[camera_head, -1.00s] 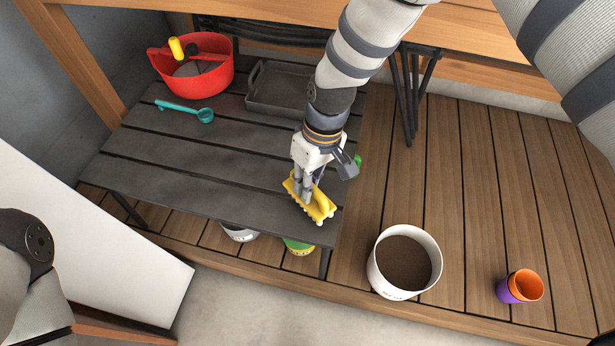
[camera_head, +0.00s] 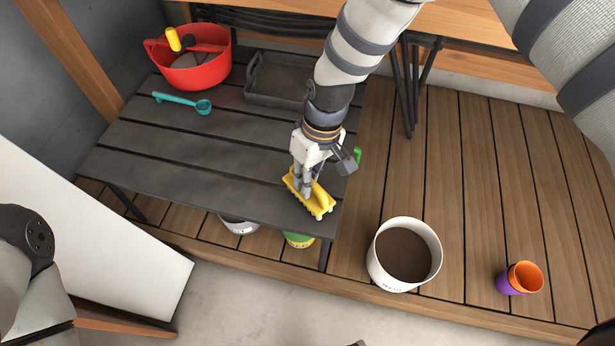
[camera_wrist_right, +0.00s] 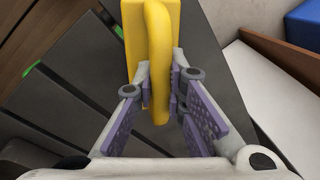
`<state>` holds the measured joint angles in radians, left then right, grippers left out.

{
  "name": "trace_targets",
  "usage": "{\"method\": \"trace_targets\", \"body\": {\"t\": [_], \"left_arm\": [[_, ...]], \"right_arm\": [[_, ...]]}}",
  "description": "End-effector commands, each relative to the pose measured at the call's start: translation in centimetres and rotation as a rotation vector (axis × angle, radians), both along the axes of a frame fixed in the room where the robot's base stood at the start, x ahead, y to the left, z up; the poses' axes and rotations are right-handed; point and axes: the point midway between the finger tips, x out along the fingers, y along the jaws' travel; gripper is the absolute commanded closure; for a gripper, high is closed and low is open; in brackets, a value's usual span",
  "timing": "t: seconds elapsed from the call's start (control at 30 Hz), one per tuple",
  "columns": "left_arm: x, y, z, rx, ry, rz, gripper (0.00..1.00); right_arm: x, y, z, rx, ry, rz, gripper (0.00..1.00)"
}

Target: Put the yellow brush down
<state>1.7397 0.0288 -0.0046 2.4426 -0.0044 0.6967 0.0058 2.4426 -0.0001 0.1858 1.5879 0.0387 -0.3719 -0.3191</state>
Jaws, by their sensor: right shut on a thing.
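The yellow brush (camera_head: 318,203) is at the front right corner of the dark slatted table (camera_head: 190,180). My right gripper (camera_head: 303,192) is shut on the brush's handle from above. In the right wrist view the yellow brush (camera_wrist_right: 160,50) lies between the purple-padded fingers of my right gripper (camera_wrist_right: 165,105). The brush is at or just above the tabletop; I cannot tell whether it touches. My left gripper is not in view; only part of my left arm shows at the lower left.
On the table are a red tub (camera_head: 200,68), a teal scoop (camera_head: 185,102) and a dark tray (camera_head: 262,99). A white bucket (camera_head: 378,276) with brown contents and orange and purple cups (camera_head: 520,278) stand on the deck at right. The table's middle is clear.

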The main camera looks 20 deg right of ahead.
Motion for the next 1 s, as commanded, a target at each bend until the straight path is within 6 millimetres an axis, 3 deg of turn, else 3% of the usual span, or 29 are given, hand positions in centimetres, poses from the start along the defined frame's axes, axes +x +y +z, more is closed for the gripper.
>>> {"method": "trace_targets", "body": {"t": [0.3,0.33,0.43,0.87,0.97,1.0], "left_arm": [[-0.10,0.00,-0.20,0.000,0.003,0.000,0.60],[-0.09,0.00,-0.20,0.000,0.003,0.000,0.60],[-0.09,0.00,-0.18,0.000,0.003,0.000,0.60],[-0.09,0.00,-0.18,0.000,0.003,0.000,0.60],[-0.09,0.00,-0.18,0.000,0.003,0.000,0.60],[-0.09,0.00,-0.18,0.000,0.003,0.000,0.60]], "right_arm": [[0.01,0.01,-0.53,0.000,0.000,0.000,1.00],[0.01,0.00,-0.53,0.000,0.000,0.000,0.86],[0.01,0.00,-0.49,0.000,0.000,0.000,0.65],[-0.02,-0.02,-0.52,0.000,0.001,0.000,0.65],[-0.02,-0.02,-0.52,0.000,0.001,0.000,0.82],[-0.03,-0.01,-0.52,0.000,0.001,0.000,0.82]]}}
